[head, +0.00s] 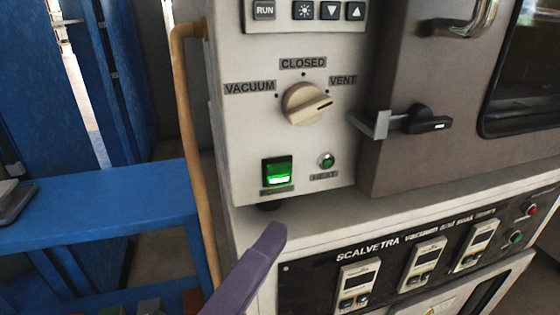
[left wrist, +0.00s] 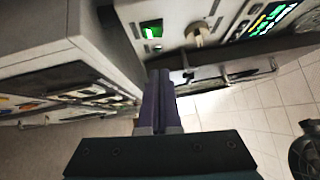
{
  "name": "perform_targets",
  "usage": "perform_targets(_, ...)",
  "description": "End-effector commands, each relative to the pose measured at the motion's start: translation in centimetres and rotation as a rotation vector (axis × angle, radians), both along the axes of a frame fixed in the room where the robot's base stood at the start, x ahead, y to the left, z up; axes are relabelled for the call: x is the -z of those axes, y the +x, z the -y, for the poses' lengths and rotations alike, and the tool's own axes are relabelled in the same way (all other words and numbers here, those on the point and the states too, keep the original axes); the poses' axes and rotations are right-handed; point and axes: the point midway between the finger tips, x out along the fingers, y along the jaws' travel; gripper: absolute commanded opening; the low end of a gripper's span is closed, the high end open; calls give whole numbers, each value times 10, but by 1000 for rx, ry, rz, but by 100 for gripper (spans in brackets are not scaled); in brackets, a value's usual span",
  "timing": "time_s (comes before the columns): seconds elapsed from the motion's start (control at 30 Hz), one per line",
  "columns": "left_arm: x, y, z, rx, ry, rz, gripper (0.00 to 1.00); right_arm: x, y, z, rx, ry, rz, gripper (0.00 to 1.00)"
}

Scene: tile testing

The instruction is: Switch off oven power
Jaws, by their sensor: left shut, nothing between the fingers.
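The oven's control panel (head: 235,120) fills the middle of the head view. Its power switch (head: 277,171) is a square rocker lit bright green, low on the panel; its label below is hard to read. The lit switch also shows in the left wrist view (left wrist: 152,31). My left gripper (head: 272,238) has purple fingers, is shut and empty, and is below the switch, apart from it in the head view. The closed fingers (left wrist: 159,75) point toward the panel in the left wrist view. My right gripper is in neither view.
A cream knob (head: 307,104) points toward VENT. A small green heat button (head: 327,160) sits right of the switch. The oven door handle (head: 428,120) projects at right. A lower black panel (head: 400,265) holds several controllers. A tan hose (head: 188,130) and blue shelving (head: 100,205) stand left.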

Motion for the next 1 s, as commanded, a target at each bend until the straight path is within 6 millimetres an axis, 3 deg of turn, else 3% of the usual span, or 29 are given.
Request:
perform_targets(0.2, -5, 41, 20, 1, 0, 2, 0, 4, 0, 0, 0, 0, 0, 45)
perform_targets(0.4, -7, 66, 9, 1, 3, 1, 0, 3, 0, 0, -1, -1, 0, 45)
perform_targets(0.87, -8, 74, 6, -1, -1, -1, 0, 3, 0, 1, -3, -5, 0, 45)
perform_targets(1.0, -13, 76, 6, 1, -5, -18, 0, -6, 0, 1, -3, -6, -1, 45)
